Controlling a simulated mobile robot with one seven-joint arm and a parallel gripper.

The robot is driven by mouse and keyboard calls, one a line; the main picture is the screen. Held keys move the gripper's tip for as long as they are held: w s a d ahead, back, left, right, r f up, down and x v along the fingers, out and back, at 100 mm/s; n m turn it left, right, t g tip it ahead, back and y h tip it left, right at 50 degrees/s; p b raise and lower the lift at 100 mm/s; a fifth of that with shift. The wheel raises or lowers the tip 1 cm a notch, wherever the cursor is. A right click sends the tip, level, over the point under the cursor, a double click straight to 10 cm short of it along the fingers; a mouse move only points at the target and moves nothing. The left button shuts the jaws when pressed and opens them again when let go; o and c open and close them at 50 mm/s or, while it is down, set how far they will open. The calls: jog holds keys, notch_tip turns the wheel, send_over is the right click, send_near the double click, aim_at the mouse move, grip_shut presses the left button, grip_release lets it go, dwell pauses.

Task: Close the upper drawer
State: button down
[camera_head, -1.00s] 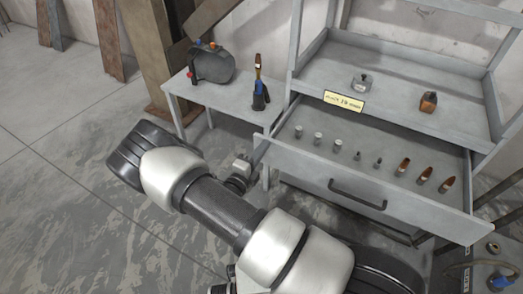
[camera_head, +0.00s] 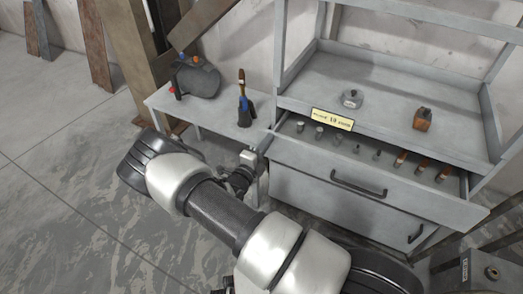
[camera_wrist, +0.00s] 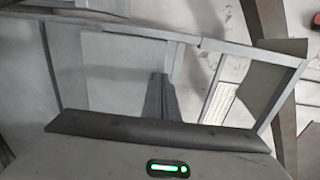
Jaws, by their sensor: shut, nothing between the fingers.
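The upper drawer (camera_head: 405,190) of the grey workbench is partly open, its front standing out from the bench. A narrow strip of its inside shows, with a row of small metal and copper-coloured pieces. Its black bar handle (camera_head: 358,184) is at the middle of the front. My gripper (camera_head: 264,146) is at the left end of the drawer front, away from the handle. Its fingers are shut and empty, and they seem to touch the front's left end; exact contact is unclear. In the wrist view the shut fingers (camera_wrist: 160,98) point toward grey panels.
A lower drawer (camera_head: 345,212) with its own handle is shut below. On the benchtop stand a grey metal piece (camera_head: 352,99) and a copper-brown block (camera_head: 423,119). A small side table (camera_head: 205,115) left of the bench holds a tank and a blue-black tool.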

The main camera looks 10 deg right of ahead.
jog(key=b+x, duration=0.2)
jog(key=x, duration=1.1)
jog(key=shift+w+r, duration=0.15)
jog(key=shift+r, duration=0.15)
